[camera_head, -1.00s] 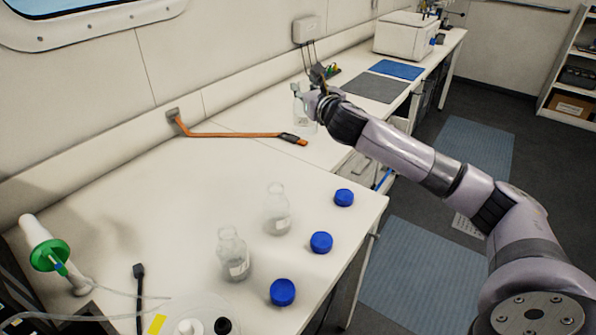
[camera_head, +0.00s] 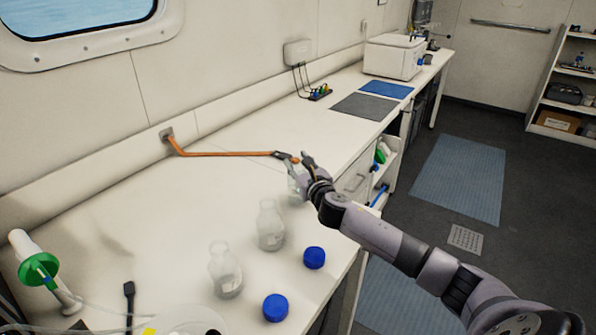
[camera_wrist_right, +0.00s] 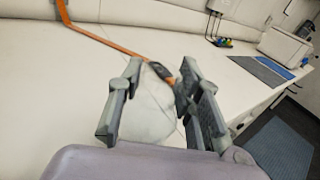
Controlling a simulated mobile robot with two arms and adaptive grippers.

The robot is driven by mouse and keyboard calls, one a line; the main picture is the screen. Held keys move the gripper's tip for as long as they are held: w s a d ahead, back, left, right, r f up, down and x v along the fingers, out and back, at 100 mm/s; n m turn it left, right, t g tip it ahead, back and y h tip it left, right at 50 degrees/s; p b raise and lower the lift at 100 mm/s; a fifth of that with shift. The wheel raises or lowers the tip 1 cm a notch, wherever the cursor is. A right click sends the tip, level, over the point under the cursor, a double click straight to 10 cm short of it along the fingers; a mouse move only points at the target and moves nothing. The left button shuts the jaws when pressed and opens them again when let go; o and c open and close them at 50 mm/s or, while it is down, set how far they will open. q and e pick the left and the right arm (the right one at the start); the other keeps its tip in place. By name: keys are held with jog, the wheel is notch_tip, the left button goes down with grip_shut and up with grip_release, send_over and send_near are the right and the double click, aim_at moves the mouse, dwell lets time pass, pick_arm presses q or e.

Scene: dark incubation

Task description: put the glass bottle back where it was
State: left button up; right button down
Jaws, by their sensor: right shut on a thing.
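My right gripper (camera_head: 296,161) is shut on a clear glass bottle (camera_head: 295,188) at the bench's right side, just on the near side of the orange strap's end. The bottle looks upright; whether its base touches the bench I cannot tell. In the right wrist view the bottle (camera_wrist_right: 150,110) shows pale between the two fingers (camera_wrist_right: 160,82). Two more clear glass bottles stand on the bench: one nearer (camera_head: 271,226) and one nearest (camera_head: 226,272), in a rough row with the held one. My left gripper is not in view.
Two blue caps, one (camera_head: 314,257) and another (camera_head: 275,308), lie right of the bottles near the bench edge. An orange strap (camera_head: 225,154) runs across the bench behind. The white bench (camera_head: 150,220) is clear left of the bottles.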

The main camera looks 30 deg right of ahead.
jog(key=shift+f, duration=0.8)
jog(key=c, duration=1.5)
grip_release()
jog(key=shift+f, duration=0.1)
jog(key=shift+c, duration=0.2)
jog(key=o, duration=0.4)
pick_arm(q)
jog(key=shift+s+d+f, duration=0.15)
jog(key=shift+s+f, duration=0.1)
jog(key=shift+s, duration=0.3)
pick_arm(e)
jog(key=shift+s+a, duration=0.1)
jog(key=shift+s, duration=0.55)
pick_arm(q)
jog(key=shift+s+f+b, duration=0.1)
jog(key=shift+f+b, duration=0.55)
jog(key=shift+b, duration=0.1)
pick_arm(e)
jog(key=v, duration=1)
jog(key=shift+s+a, duration=0.1)
jog(key=shift+s, duration=0.25)
